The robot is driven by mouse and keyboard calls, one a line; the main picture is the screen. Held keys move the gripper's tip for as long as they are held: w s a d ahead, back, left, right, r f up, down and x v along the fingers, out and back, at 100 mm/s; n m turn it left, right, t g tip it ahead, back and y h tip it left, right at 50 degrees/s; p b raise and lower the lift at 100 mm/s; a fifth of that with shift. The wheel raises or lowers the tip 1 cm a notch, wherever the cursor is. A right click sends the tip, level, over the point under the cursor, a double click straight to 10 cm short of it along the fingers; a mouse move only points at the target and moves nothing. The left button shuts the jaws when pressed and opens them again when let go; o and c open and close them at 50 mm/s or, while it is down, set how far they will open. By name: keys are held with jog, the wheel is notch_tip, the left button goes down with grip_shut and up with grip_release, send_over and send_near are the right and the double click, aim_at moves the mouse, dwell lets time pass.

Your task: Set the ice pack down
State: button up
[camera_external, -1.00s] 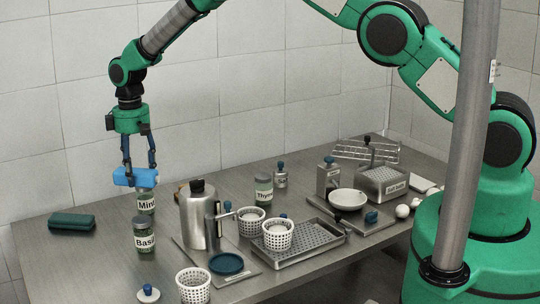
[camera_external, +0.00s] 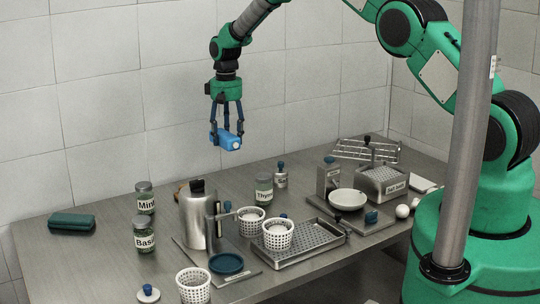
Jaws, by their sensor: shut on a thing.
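My gripper (camera_external: 226,136) is shut on the blue ice pack (camera_external: 227,140) and holds it in the air, above the back part of the table. The ice pack is a small bright blue block with a pale spot on its end. It hangs clear of the table, above and behind the steel canister (camera_external: 198,218) and left of the Thyme jar (camera_external: 264,190).
The steel table (camera_external: 95,262) holds Mint (camera_external: 145,198) and Basil (camera_external: 144,235) jars, perforated white baskets (camera_external: 278,236), a perforated tray (camera_external: 300,245), a white bowl (camera_external: 347,199) and a dark green case (camera_external: 71,222). The table's left front is bare.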

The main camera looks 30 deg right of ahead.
jog(key=d, duration=0.3)
send_over(235, 185)
jog(key=shift+m, duration=0.3)
notch_tip(235, 185, down, 5)
jog(key=shift+s+a+r, duration=0.1)
jog(key=shift+f+p, duration=0.3)
jog(key=shift+f, duration=2.7)
jog(key=shift+f, duration=0.1)
jog(key=shift+f+p, duration=0.3)
jog(key=shift+f, duration=1.7)
jog(key=shift+f, duration=0.15)
